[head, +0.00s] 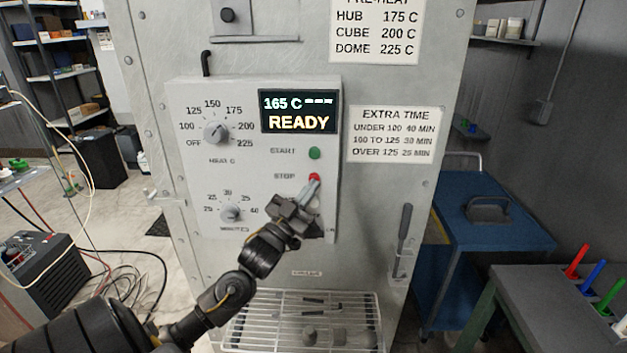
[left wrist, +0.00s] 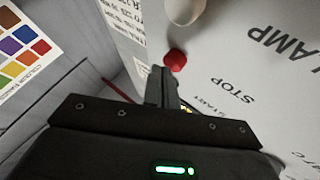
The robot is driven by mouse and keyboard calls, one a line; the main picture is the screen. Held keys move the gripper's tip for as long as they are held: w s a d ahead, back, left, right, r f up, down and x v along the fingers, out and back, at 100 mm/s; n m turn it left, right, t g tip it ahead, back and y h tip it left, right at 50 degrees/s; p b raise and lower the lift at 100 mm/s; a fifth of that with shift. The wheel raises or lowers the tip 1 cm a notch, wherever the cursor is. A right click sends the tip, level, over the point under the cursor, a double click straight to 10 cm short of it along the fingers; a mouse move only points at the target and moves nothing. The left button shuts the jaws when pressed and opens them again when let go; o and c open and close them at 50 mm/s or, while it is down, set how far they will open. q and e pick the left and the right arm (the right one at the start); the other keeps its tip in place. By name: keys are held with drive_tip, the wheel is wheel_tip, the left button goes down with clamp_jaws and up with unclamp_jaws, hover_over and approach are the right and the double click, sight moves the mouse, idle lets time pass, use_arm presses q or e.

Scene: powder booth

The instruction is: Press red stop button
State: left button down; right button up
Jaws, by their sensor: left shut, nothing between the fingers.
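The red stop button (head: 314,177) is on the grey control panel (head: 185,150), right of the word STOP and below the green start button (head: 314,153). My left gripper (head: 313,185) is shut and empty, its fingertips right at the lower edge of the red button in the head view. In the left wrist view the red button (left wrist: 175,58) shows just beyond the tips of the shut fingers (left wrist: 165,80). I cannot tell whether they touch. My right gripper is not in view.
The panel display (head: 299,112) reads 165 C and READY. Two dials, HEAT (head: 216,132) and MINUTES (head: 231,213), sit left of the buttons. A white round lamp (left wrist: 185,8) is close to the red button. A wire rack (head: 262,320) is below the panel.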

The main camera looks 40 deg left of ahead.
use_arm(q)
drive_tip(key=shift+s+d, duration=0.3)
drive_tip(key=shift+s, duration=0.15)
drive_tip(key=shift+s+d+p, duration=0.4)
drive_tip(key=shift+s+d, duration=0.35)
drive_tip(key=shift+s, duration=0.25)
drive_tip(key=shift+s+d+p, duration=0.4)
drive_tip(key=shift+s+d, duration=0.35)
drive_tip(key=shift+s, duration=0.2)
